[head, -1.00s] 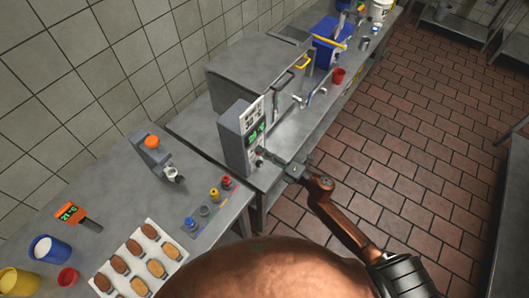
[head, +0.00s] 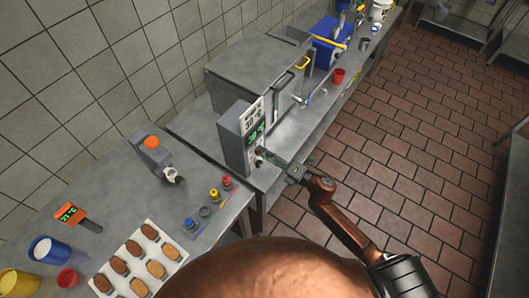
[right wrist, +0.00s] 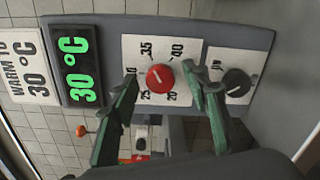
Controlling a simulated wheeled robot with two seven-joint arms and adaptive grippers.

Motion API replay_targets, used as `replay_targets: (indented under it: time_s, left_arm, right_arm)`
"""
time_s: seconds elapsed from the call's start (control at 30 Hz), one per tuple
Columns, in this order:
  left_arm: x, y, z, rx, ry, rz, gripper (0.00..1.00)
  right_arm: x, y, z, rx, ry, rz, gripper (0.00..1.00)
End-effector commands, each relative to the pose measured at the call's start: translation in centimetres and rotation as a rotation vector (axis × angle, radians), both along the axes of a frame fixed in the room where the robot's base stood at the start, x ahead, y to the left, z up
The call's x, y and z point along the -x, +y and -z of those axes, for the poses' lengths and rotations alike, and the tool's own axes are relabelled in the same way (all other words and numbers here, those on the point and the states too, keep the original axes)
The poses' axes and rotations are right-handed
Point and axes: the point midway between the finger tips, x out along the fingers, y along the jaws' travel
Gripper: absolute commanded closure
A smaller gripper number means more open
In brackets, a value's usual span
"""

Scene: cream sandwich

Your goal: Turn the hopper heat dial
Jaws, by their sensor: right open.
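The hopper heat dial (right wrist: 160,77) is a red round knob on a white scale plate, in the right wrist view. My right gripper (right wrist: 161,86) is open, its two green fingers on either side of the red dial; I cannot tell if they touch it. The green display (right wrist: 84,68) reads 30 °C, and the sign (right wrist: 30,70) beside it says WARM TO 30 °C. In the head view my right gripper (head: 267,158) is at the front of the grey control box (head: 233,140). My left gripper is not in view.
A black dial (right wrist: 237,83) sits right of the red one in the right wrist view. In the head view, a tray (head: 151,226) of biscuits and several small coloured knobs stand on the near counter. A red cup (head: 338,75) stands farther back.

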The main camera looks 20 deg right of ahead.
Motion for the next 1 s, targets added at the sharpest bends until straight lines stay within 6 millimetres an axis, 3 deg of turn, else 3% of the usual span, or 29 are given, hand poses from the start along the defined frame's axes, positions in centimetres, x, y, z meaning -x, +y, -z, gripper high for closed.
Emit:
replay_targets:
  time_s: [0.53, 1.0]
  left_arm:
    - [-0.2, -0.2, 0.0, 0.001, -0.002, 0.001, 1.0]
    - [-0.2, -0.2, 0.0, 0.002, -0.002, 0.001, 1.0]
  right_arm:
    - [7.8, -6.3, 0.0, 0.001, 0.001, 0.004, 0.57]
    - [8.9, -7.1, -0.1, 0.0, -0.001, 0.002, 0.57]
